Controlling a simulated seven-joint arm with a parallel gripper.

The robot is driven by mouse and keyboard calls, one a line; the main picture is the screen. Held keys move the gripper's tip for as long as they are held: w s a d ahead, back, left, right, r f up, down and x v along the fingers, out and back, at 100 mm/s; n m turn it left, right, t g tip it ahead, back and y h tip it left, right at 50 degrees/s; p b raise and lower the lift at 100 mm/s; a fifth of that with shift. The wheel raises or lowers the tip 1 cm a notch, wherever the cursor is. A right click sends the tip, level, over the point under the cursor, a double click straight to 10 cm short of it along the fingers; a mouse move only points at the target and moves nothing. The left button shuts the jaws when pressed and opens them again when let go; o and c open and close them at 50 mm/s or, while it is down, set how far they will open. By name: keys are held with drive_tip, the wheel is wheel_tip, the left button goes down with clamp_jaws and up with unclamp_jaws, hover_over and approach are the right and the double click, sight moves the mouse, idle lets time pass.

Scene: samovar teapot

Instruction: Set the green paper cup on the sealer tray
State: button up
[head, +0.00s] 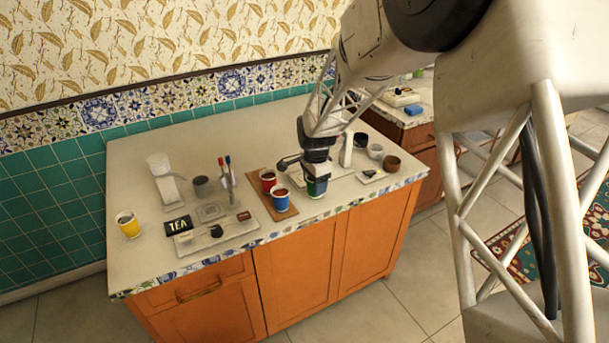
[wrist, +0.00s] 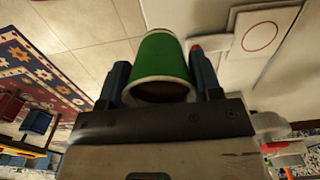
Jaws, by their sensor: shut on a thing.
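The green paper cup (head: 316,188) is between the fingers of my gripper (head: 316,170), near the front edge of the counter. The wrist view shows the green cup (wrist: 163,58) with its white rim toward the camera, and a finger of my gripper (wrist: 162,72) on each side. The gripper is shut on the cup. A pale square plate with a red ring, apparently the sealer tray (wrist: 261,37), lies to the right of the cup in the wrist view, apart from it. In the head view my gripper largely hides this area. I cannot tell whether the cup touches the counter.
A wooden board left of my gripper holds a red cup (head: 268,179) and a blue cup (head: 280,199). A white upright stand (head: 346,152) is close on the right, with small cups (head: 391,163) beyond. A yellow cup (head: 128,224) stands far left. A TEA sign (head: 178,225) is near a tray.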

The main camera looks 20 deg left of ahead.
drive_tip(key=w+a, duration=0.2)
drive_tip(key=w, duration=0.2)
drive_tip(key=w+a+f, duration=0.1)
drive_tip(key=w+a, duration=0.2)
drive_tip(key=w, duration=0.2)
drive_tip(key=w+a, duration=0.2)
drive_tip(key=w, duration=0.3)
drive_tip(key=shift+a+f, duration=0.25)
drive_tip(key=shift+f, duration=0.15)
drive_tip(key=shift+f, duration=1.6)
drive_tip(key=shift+f, duration=0.2)
drive_tip(key=o, duration=0.7)
drive_tip(key=shift+c, duration=0.2)
drive_tip(key=shift+r, duration=0.2)
wheel_tip(320, 180, up, 12)
